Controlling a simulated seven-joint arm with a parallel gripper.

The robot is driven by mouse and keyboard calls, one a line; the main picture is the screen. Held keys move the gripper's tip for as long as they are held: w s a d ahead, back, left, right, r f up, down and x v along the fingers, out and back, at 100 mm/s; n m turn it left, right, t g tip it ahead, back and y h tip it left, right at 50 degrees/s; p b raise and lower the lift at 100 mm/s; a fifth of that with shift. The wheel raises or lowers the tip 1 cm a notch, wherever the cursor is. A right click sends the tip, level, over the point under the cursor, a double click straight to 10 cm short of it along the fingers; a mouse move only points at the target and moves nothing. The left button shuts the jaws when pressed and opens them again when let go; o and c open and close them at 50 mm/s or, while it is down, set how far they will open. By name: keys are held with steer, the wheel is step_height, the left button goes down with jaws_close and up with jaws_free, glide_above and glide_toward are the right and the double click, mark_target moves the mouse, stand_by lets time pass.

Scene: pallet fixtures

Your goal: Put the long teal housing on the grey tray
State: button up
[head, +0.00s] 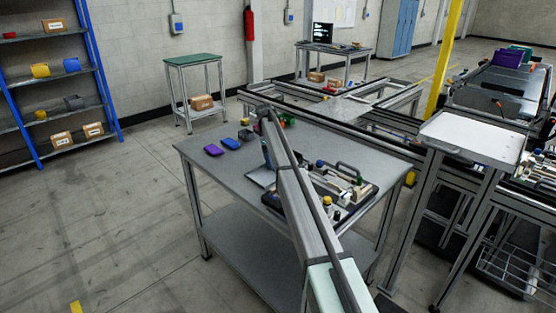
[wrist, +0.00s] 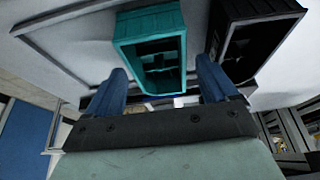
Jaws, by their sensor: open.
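The teal housing (wrist: 150,42) is an open-topped box with inner ribs, seen at the top middle of the wrist view. My gripper (wrist: 162,75) is open, with one blue finger on each side of the housing's near part; whether either finger touches it I cannot tell. The housing lies near a pale grey surface; I cannot tell what supports it. In the head view I cannot make out this housing or my fingers; my arm crosses the workbench. A pale grey tray (head: 474,136) with a raised rim stands on a metal frame at the right.
A black box (wrist: 252,42) sits close right of the housing. The workbench (head: 215,175) carries a purple block (head: 213,150), a blue block (head: 231,143) and a dark fixture board (head: 362,200) with several parts. A yellow post (head: 445,60) rises behind the tray.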

steer(key=shift+w+a+r, duration=0.15)
steer(key=shift+w+r, duration=0.05)
steer(key=shift+r, duration=0.25)
steer(key=w+a, duration=0.7)
steer(key=shift+w+a+r, duration=0.1)
steer(key=shift+w+a, duration=0.2)
steer(key=shift+w, duration=0.1)
steer(key=shift+w+a, duration=0.35)
steer(key=shift+a, duration=0.15)
